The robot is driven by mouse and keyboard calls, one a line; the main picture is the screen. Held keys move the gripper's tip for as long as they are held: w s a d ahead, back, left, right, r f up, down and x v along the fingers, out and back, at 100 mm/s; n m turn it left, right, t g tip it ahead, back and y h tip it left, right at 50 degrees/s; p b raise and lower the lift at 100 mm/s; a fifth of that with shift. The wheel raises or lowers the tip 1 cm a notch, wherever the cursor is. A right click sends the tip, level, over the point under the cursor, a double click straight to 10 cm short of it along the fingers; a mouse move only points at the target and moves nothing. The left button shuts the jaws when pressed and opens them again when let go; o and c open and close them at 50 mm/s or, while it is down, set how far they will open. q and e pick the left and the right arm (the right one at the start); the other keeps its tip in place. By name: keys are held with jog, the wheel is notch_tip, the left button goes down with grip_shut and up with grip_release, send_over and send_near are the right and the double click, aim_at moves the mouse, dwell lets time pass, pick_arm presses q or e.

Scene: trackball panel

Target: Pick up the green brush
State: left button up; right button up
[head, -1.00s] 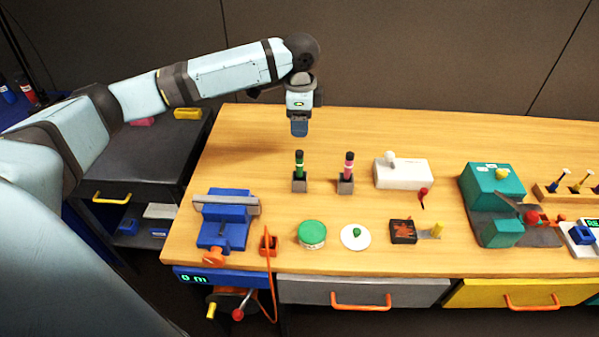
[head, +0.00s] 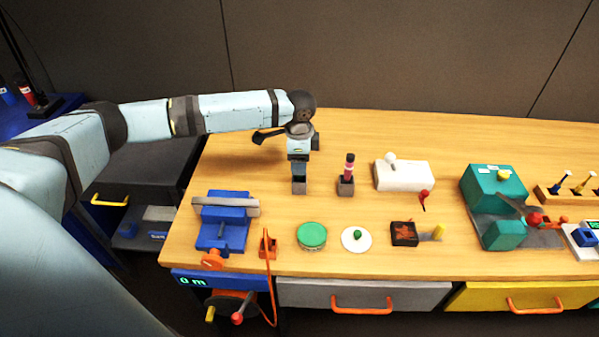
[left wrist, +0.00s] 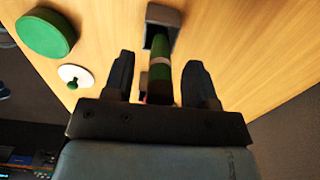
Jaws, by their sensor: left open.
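The green brush (left wrist: 160,72) stands in its dark holder (left wrist: 164,18), and in the left wrist view it runs between the two fingers of my left gripper (left wrist: 160,66). My left gripper is open, with a finger on each side of the brush and a gap visible beside it. In the head view the left gripper (head: 299,167) is directly over the holder (head: 299,186) and hides the brush. My right gripper is in neither view.
A pink brush in a holder (head: 348,175) stands just to the right. A white box (head: 403,175) is further right. A blue vise (head: 223,225), a green-lidded tin (head: 312,235) and a white disc (head: 356,239) lie nearer the front. The table behind is clear.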

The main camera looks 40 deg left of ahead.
pick_arm(q)
jog(key=shift+c, duration=0.4)
grip_shut()
notch_tip(320, 180, up, 20)
jog(key=p, duration=0.1)
